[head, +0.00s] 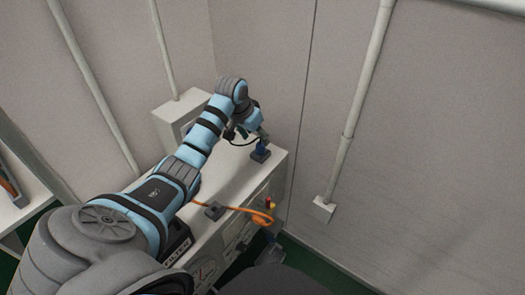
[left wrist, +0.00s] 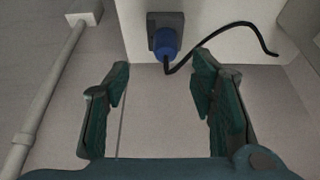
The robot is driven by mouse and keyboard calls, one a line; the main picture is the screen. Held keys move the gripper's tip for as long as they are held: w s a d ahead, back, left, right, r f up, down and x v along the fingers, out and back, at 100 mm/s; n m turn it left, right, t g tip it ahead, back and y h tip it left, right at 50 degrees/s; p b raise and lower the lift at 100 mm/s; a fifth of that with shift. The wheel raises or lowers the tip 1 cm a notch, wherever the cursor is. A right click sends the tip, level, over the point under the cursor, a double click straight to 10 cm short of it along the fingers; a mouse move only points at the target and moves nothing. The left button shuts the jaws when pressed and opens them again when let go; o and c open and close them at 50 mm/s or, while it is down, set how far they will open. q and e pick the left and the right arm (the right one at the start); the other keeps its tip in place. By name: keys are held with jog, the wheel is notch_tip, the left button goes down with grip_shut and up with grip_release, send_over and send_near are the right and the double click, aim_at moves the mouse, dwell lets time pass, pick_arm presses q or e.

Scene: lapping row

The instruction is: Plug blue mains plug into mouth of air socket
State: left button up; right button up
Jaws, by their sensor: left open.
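The blue mains plug (head: 261,150) is at a dark square socket block (head: 261,157) near the far right corner of the white cabinet top. In the left wrist view the blue plug (left wrist: 166,43) sits against the dark socket block (left wrist: 164,19), with a black cable trailing from it to the right. Whether it is fully seated I cannot tell. My left gripper (left wrist: 165,78) is open and empty, its fingers spread on either side below the plug in that view, apart from it. In the head view the left gripper (head: 254,136) is close beside the plug. My right gripper does not show.
Another dark block (head: 214,211) with an orange cable (head: 240,209) is on the near part of the cabinet (head: 225,178). A pale box (head: 178,120) stands behind my arm. Walls with conduits (head: 357,100) close in the corner behind and to the right.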

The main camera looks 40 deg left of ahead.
aim_at(259, 145)
pick_arm(q)
jog(key=b+x, duration=0.1)
jog(key=x, duration=0.1)
jog(key=b+x, duration=0.1)
jog(key=x, duration=0.2)
jog(key=b+x, duration=0.1)
jog(key=x, duration=0.2)
jog(key=shift+a, duration=0.4)
grip_shut()
jog(key=shift+r, duration=0.15)
